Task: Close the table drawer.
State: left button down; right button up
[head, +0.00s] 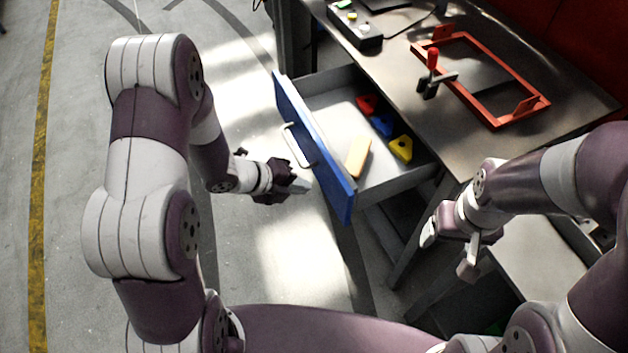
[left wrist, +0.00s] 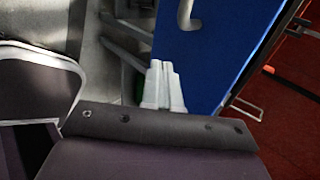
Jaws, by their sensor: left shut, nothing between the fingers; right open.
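The table drawer (head: 313,145) is pulled out from the table (head: 455,130). It has a blue front and a pale handle (head: 298,146). The blue front also shows in the left wrist view (left wrist: 205,60), with part of the handle (left wrist: 188,15) at its top. My left gripper (head: 303,187) is shut and empty, close in front of the lower part of the blue front. I cannot tell whether it touches. My right gripper (head: 450,252) is open and empty, low at the right, in front of the table.
In the drawer lie a red piece (head: 367,104), a blue piece (head: 382,126), a yellow piece (head: 401,148) and a tan block (head: 359,156). On the tabletop are a red frame (head: 520,84), a clamp (head: 432,75) and a dark control box (head: 356,28). The floor left of the drawer is clear.

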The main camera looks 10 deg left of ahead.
aim_at(326, 181)
pick_arm(q)
jog(key=shift+w+d+r, duration=0.1)
jog(key=shift+w+d, duration=0.45)
jog(key=shift+d, duration=0.2)
jog(key=shift+w+d+r, duration=0.1)
jog(key=shift+w+d, duration=0.4)
jog(key=shift+d, duration=0.25)
pick_arm(e)
jog(key=shift+r, duration=0.15)
pick_arm(q)
jog(key=shift+w+d+f, duration=0.1)
